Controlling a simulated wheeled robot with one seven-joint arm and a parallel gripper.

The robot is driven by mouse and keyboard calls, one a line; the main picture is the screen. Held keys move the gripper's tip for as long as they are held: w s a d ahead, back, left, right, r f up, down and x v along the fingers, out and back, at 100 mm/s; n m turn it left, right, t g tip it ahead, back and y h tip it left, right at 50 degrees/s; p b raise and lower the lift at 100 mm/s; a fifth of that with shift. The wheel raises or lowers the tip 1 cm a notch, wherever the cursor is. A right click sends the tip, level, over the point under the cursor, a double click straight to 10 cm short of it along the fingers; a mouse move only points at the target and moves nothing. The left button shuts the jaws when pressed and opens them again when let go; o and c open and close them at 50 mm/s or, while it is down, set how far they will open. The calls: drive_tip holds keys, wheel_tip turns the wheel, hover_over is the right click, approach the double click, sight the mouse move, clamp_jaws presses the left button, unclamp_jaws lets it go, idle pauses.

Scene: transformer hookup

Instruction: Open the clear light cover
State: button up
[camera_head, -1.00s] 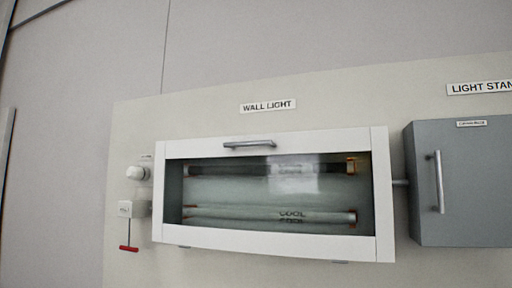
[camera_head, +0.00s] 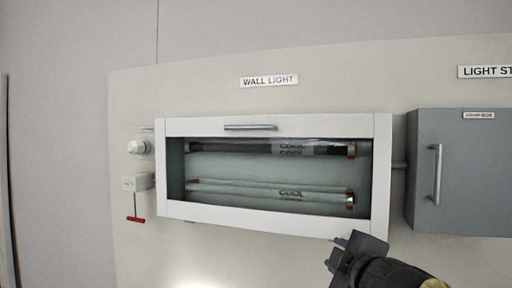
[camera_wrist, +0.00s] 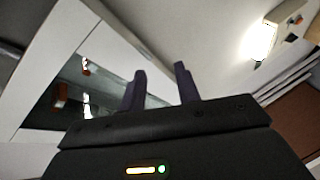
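The clear light cover (camera_head: 278,210) is a white-framed window on the wall under the "WALL LIGHT" label, and it is closed. A grey bar handle (camera_head: 250,127) runs along its top edge. Two tubes marked "COOL" show behind the clear pane, one above the other. My gripper (camera_head: 340,252) is at the cover's lower right corner in the head view, well away from the handle. In the wrist view my gripper (camera_wrist: 158,82) has two dark fingers standing apart with nothing between them. Part of the white frame (camera_wrist: 100,38) shows tilted beyond them.
A grey box (camera_head: 462,170) with a vertical handle stands right of the cover. Left of it are a white round knob (camera_head: 138,147) and a small white box (camera_head: 136,182) with a red T-shaped pull (camera_head: 136,220). A bright lamp (camera_wrist: 258,42) shows in the wrist view.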

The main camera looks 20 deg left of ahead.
sight(251, 128)
drive_tip(key=s+a+r+n+y+p, duration=0.1)
drive_tip(key=s+a+r+n+y, duration=0.1)
drive_tip(key=r, duration=0.5)
drive_tip(key=s+a+r+n+y+p, duration=0.1)
drive_tip(key=s+a+r+n+y, duration=0.1)
drive_tip(key=r, duration=0.5)
drive_tip(key=s+a+r+n+y+p, duration=0.1)
drive_tip(key=s+a+r+n+y, duration=0.2)
drive_tip(key=s+r+n, duration=0.2)
wheel_tip(251, 128, up, 3)
drive_tip(key=shift+a+n, duration=0.25)
drive_tip(key=shift+n, duration=0.75)
drive_tip(key=shift+w, duration=0.1)
drive_tip(key=shift+a+r+p, duration=0.1)
drive_tip(key=shift+p, duration=0.25)
drive_tip(key=p+x, duration=0.5)
drive_tip(key=x, duration=1.2)
drive_tip(key=shift+a, duration=0.15)
drive_tip(key=shift+c, duration=0.4)
